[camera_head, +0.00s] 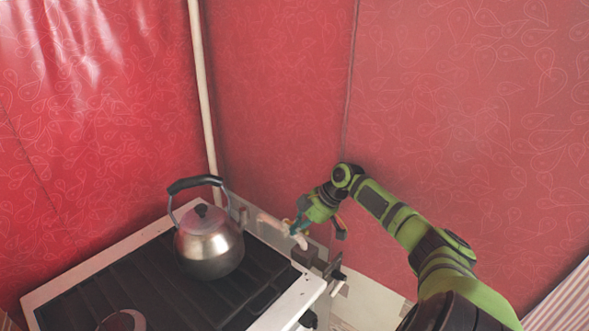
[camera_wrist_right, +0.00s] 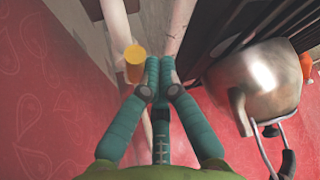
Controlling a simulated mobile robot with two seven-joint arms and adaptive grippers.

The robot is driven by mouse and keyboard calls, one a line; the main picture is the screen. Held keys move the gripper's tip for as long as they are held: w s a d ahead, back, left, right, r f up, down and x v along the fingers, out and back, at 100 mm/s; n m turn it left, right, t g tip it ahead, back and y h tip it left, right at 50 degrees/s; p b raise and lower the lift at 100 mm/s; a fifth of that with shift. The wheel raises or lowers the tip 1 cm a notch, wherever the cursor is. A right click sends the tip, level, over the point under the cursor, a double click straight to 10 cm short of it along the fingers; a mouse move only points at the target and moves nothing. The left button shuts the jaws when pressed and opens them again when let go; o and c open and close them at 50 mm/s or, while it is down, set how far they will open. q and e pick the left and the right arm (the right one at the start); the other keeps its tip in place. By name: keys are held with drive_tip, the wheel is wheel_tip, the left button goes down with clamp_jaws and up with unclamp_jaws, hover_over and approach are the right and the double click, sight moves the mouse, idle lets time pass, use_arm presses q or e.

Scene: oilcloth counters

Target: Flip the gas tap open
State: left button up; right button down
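My right gripper (camera_head: 298,229) is at the back right edge of the stove, beside pale pipework (camera_head: 270,222). In the right wrist view its teal fingers (camera_wrist_right: 160,62) are brought together at the tips, with nothing seen between them. A yellow-orange cylinder (camera_wrist_right: 135,64), possibly the gas tap's handle, shows just left of the fingertips in that view. I cannot tell whether the fingers touch it. The tap is not clearly made out in the head view. My left gripper is not in view.
A steel kettle (camera_head: 210,247) with a dark handle stands on the stove's black grate (camera_head: 165,285), and it also shows in the right wrist view (camera_wrist_right: 262,80). A pale vertical pipe (camera_head: 203,100) runs down the red patterned wall (camera_head: 275,90) behind the stove.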

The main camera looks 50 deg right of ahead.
drive_tip(key=shift+d, duration=0.1)
idle(0.5)
drive_tip(key=shift+r, duration=0.1)
wheel_tip(320, 180, up, 10)
idle(0.4)
drive_tip(key=shift+s, duration=0.1)
idle(0.4)
